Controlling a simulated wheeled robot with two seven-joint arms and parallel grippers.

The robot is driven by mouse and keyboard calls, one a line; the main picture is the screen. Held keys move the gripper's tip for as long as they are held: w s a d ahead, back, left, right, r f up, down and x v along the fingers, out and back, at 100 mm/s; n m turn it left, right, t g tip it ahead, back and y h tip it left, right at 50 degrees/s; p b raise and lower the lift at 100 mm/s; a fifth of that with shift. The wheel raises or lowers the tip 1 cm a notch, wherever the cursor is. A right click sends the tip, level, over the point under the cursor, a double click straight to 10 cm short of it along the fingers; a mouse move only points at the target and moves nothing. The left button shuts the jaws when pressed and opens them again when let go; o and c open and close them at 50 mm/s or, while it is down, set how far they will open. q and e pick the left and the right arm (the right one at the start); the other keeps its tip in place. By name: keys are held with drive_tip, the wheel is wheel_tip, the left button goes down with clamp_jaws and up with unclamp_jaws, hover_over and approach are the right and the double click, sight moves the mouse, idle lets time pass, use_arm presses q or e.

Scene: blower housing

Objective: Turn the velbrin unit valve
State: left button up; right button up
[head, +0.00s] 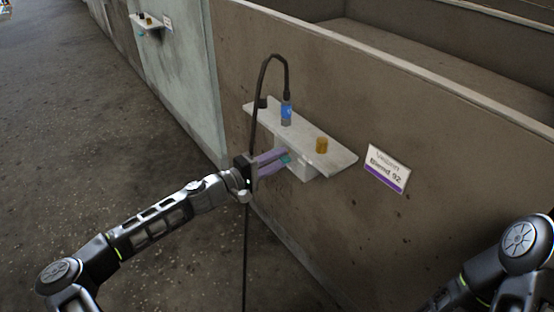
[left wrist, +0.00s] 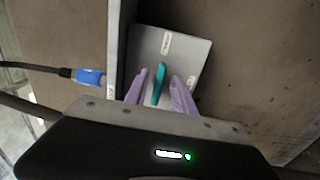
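The Velbrin unit is a light grey shelf-like panel (head: 335,160) with a box under it, fixed to a brown wall. Its label (head: 387,168) reads "Velbrin" and "Blend 92". The teal valve handle (left wrist: 160,83) stands out from the box face (left wrist: 192,52) in the left wrist view; a small part of it shows in the head view (head: 286,159). My left gripper (head: 285,161) is open, its purple fingers on either side of the handle. In the left wrist view the fingers (left wrist: 161,82) show gaps to the handle. My right gripper is out of view.
A blue connector (head: 286,113) with a black hose (head: 264,85) rises from the shelf, and an orange-brown knob (head: 321,145) stands to its right. The hose loops down close behind my left gripper. Another similar unit (head: 147,24) is farther along the wall.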

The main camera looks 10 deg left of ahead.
use_arm(q)
drive_tip(key=p+v, duration=0.1)
drive_tip(key=v, duration=0.7)
idle(0.6)
